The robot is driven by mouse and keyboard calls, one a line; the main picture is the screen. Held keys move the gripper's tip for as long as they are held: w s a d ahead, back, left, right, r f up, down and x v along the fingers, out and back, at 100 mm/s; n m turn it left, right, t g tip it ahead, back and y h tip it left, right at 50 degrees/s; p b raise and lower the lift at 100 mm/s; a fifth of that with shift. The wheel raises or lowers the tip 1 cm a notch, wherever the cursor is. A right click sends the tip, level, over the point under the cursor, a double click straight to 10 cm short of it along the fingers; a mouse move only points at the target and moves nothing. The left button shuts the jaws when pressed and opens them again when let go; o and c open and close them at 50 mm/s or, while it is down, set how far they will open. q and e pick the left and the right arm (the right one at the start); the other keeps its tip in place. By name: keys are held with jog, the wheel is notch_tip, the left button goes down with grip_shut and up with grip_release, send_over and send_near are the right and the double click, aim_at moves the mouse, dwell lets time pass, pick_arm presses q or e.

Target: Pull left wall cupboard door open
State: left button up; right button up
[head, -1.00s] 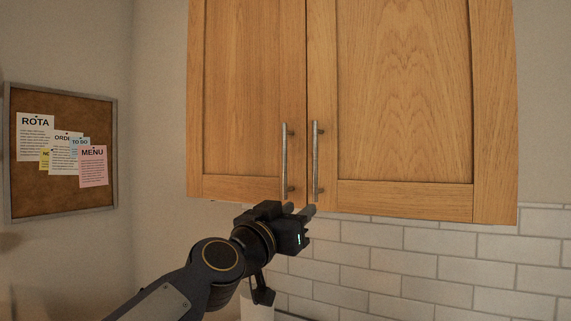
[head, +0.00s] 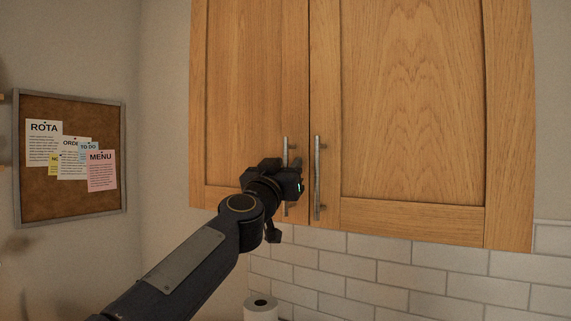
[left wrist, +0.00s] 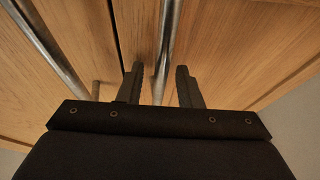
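The left wall cupboard door (head: 249,90) is light oak and stands closed, flush beside the right door. Its slim metal bar handle (head: 286,210) is vertical and partly hidden behind my left gripper (head: 297,163), which is at the handle's middle. In the left wrist view my left gripper (left wrist: 160,82) has its two dark fingers apart, with a metal handle (left wrist: 167,45) running between them. It looks like the left door's handle, with a gap visible on the finger sides. My right gripper is not in view.
The right door (head: 405,100) has its own bar handle (head: 318,180) close beside the left one. A cork board (head: 70,195) with papers hangs on the left wall. White tiles (head: 400,275) and a paper roll (head: 260,308) are below the cupboard.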

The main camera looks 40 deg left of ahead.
pick_arm(q)
jog(key=shift+c, duration=0.4)
grip_shut()
jog(key=shift+s, duration=0.1)
